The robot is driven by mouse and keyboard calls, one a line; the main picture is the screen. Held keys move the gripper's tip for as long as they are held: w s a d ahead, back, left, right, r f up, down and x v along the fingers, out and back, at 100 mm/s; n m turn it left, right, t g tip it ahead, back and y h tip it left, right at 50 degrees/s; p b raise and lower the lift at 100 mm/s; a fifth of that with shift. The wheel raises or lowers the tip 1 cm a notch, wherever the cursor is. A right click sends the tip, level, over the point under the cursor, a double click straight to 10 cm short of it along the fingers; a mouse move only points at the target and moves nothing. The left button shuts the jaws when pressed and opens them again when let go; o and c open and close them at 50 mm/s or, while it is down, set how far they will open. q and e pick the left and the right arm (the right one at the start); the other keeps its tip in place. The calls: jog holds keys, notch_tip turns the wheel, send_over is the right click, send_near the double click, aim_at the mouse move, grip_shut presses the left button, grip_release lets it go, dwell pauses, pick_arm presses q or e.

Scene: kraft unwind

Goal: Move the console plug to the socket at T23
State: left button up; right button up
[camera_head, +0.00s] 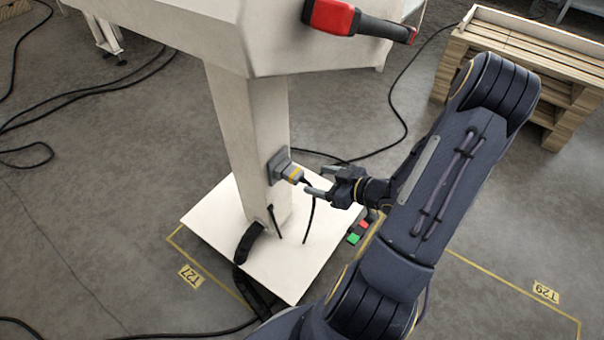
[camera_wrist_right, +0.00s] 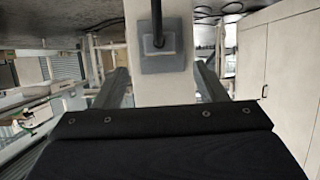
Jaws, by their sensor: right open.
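The console plug (camera_head: 294,174), grey with a yellow band, sits in a grey socket box (camera_head: 277,167) on the side of the white console post (camera_head: 240,130). A dark cable hangs from the plug. My right gripper (camera_head: 328,186) is open and empty just to the right of the plug, apart from it. In the right wrist view the grey socket box (camera_wrist_right: 163,62) and the dark cable (camera_wrist_right: 157,22) show ahead, between the two open fingers (camera_wrist_right: 163,86). No socket marked T23 shows. My left gripper is not in view.
The post stands on a white base plate (camera_head: 225,225). Floor labels T27 (camera_head: 190,277) and T29 (camera_head: 546,292) mark yellow outlines. A red and black handheld tool (camera_head: 350,20) is on the console. Wooden pallets (camera_head: 500,60) stand at back right. Black cables cross the floor.

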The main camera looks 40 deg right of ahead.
aim_at(300, 176)
jog(key=b+x, duration=0.3)
jog(key=x, duration=0.4)
jog(key=shift+w, duration=0.15)
jog(key=shift+w+a+f, duration=0.15)
jog(key=shift+w+a, duration=0.05)
jog(key=shift+w, duration=0.3)
jog(key=c, duration=1.3)
jog(key=shift+o, duration=0.2)
jog(key=shift+s, duration=0.25)
